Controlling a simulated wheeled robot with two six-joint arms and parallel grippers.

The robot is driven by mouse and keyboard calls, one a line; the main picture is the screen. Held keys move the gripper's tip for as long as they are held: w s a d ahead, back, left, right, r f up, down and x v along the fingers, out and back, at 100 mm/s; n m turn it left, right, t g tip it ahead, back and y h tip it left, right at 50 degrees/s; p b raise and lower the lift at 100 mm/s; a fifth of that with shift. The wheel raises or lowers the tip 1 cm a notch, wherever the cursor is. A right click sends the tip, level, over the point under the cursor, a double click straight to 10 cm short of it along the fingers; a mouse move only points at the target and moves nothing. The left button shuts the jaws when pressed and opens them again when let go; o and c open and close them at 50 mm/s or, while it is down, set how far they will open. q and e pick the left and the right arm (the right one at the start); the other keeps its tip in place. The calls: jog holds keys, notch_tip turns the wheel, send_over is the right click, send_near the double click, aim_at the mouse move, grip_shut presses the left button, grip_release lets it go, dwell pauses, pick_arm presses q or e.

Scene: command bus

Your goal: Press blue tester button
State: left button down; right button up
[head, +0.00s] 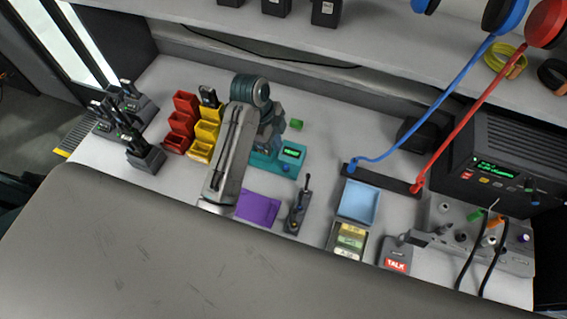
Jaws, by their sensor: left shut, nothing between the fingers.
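The teal tester (290,153) stands on the grey worktop near the middle, with a lit green display on its raised right part. A small blue button (285,169) shows at its front, below the display. My left arm reaches up across the worktop and bends over at the top. My left gripper (266,146) is shut and empty, pointing down over the left part of the tester, to the left of the display and button. It hides part of the tester. I cannot tell if it touches the tester. My right gripper is not in view.
Red bins (180,128) and yellow bins (204,133) stand left of my arm. A blue tray (359,201) and a black bar with blue and red cables (385,180) stand to the right.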

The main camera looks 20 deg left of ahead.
pick_arm(q)
jog(key=p, duration=0.3)
send_near(287, 167)
jog(key=x, duration=0.5)
jog(key=shift+s+d, duration=0.1)
jog(key=shift+d, duration=0.1)
jog(key=shift+f, duration=0.75)
